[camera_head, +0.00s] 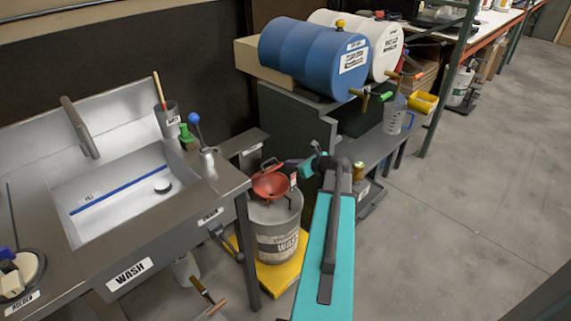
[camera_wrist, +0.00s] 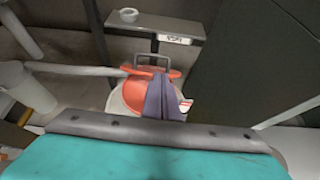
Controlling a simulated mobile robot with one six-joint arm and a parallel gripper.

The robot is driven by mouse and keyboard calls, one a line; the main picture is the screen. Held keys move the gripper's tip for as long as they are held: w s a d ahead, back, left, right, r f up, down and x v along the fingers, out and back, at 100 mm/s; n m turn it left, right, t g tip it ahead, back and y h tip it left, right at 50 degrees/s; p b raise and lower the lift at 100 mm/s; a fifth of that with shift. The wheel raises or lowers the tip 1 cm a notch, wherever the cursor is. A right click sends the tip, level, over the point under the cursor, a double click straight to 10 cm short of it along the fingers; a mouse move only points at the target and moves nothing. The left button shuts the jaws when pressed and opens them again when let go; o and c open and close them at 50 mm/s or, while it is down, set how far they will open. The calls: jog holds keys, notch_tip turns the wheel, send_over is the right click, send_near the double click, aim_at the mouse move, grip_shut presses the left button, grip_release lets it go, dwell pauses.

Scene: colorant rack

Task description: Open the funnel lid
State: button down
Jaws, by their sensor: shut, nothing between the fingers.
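The red funnel (camera_head: 270,187) stands on top of a grey drum (camera_head: 278,238) labelled as waste. It shows as an orange-red round shape in the wrist view (camera_wrist: 135,94), with a grey loop handle (camera_wrist: 151,59) at its far side. I cannot tell clearly whether the lid is flat or slightly raised. My gripper (camera_wrist: 161,80) is shut and empty, with its dark purple fingers in front of the funnel's right part, hiding some of it. Contact cannot be told. In the head view my gripper (camera_head: 292,164) is just right of the funnel, small and partly hidden.
The wash sink (camera_head: 130,200) and its bench edge are left of the drum. The drum stands on a yellow platform (camera_head: 282,275). Blue (camera_head: 305,55) and white (camera_head: 372,35) barrels lie on a stand behind, with a jug (camera_head: 394,115) below. Open floor is at right.

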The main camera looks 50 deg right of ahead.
aim_at(279, 166)
jog(key=shift+x, duration=4.8)
jog(key=shift+s+d+r+p, duration=0.1)
jog(key=shift+d+r+p, duration=0.15)
jog(key=shift+p, duration=0.7)
